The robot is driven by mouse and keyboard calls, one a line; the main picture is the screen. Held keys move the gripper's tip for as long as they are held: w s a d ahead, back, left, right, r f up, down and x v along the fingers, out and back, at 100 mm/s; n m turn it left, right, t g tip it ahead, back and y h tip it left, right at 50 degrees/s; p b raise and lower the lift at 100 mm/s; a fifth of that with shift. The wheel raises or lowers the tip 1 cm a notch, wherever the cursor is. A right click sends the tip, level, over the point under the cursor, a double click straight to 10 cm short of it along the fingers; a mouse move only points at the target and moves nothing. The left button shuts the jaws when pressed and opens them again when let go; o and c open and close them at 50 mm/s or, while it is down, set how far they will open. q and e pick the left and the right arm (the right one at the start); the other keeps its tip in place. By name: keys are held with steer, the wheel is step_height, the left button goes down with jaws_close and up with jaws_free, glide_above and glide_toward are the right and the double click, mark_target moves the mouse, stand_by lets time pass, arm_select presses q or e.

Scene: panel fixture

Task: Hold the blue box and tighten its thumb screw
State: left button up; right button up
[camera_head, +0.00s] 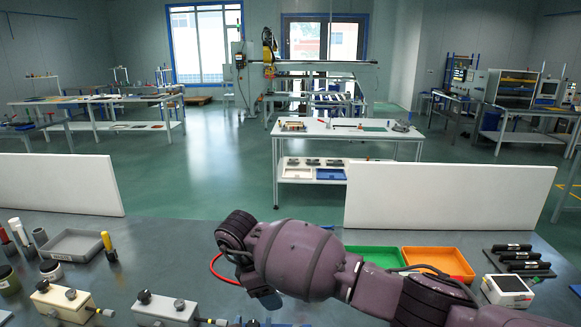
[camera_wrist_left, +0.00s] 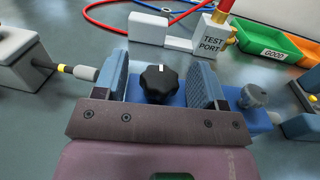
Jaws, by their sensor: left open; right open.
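The blue box (camera_wrist_left: 262,119) lies under my left gripper in the left wrist view. A black knob (camera_wrist_left: 159,84) with a white mark stands on top of it. A grey screw (camera_wrist_left: 252,96) stands at its right end, beyond the right finger. My left gripper (camera_wrist_left: 161,85) is open, its fingers on both sides of the black knob, apart from it. In the head view only a bit of what seems my left gripper shows at the bottom edge. My right gripper (camera_head: 264,298) hangs below the purple wrist, its fingers largely hidden; it is open and I see nothing in it.
A grey box (camera_head: 165,307) and a white box (camera_head: 62,301) stand to the left. A green tray (camera_head: 375,256) and an orange tray (camera_head: 438,261) lie behind my right arm. A test port block (camera_wrist_left: 208,42) with red and blue hoses stands beyond the blue box.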

arm_select(q)
steer(key=shift+s, duration=0.1)
steer(key=s, duration=1.1)
steer(key=shift+s+a, duration=0.1)
steer(key=shift+s, duration=0.2)
steer(key=s+a+r+p, duration=0.2)
steer(key=s+r+p, duration=0.1)
steer(key=s, duration=0.1)
steer(key=shift+s, duration=0.35)
steer(key=shift+a, duration=0.1)
